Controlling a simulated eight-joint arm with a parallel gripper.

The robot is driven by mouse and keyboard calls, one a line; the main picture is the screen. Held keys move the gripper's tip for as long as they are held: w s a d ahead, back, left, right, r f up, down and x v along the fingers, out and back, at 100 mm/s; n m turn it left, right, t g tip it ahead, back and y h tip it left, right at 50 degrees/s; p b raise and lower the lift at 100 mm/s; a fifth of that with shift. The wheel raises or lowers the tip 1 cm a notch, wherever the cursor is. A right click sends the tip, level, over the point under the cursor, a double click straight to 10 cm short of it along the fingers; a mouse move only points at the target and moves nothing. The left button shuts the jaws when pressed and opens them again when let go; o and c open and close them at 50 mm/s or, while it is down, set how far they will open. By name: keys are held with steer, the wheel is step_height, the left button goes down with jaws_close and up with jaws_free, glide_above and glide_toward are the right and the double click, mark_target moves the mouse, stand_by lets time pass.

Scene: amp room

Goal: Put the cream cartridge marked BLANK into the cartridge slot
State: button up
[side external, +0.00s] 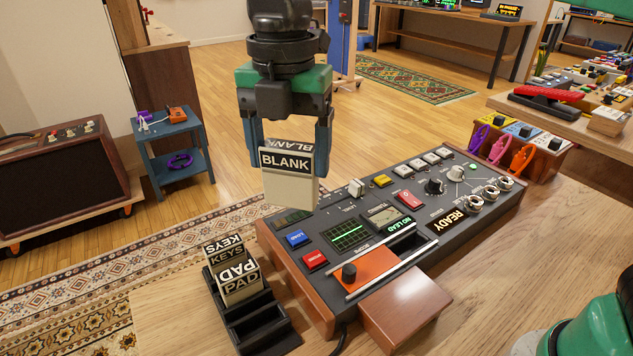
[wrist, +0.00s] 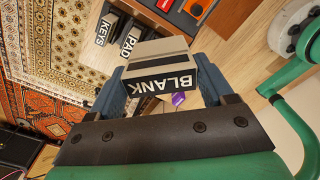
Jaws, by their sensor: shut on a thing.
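The cream cartridge marked BLANK (side external: 289,188) is held between the two blue fingers of my gripper (side external: 291,167). It hangs roughly upright, its black label at the top and its cream body below the fingers, apparently above the console's far left end. In the wrist view the BLANK cartridge (wrist: 160,62) sits between the fingers of my gripper (wrist: 158,80), label facing the camera. The console (side external: 340,218) has a dark slot-like opening (side external: 402,243) between metal rails beside an orange panel; I cannot tell surely that this is the cartridge slot.
A black rack (side external: 262,325) left of the console holds the KEYS cartridge (side external: 225,250) and the PAD cartridge (side external: 240,280); its front part looks empty. A wooden block (side external: 405,305) adjoins the console's front. Knobs and buttons stand up from the console top. Bare tabletop lies at front right.

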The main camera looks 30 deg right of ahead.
steer(key=s+d+f+m, duration=0.2)
steer(key=d+f+m, duration=0.4)
steer(key=m, duration=0.7)
steer(key=s+d+f+m, duration=0.2)
steer(key=d+f+m, duration=0.4)
steer(key=d+m, duration=0.5)
steer(key=shift+s+d+m, duration=0.15)
steer(key=shift+d+m, duration=0.1)
steer(key=shift+m, duration=0.95)
steer(key=shift+f, duration=0.5)
steer(key=shift+f, duration=0.35)
steer(key=shift+f, duration=0.6)
steer(key=shift+f, duration=0.3)
steer(key=shift+f, duration=0.2)
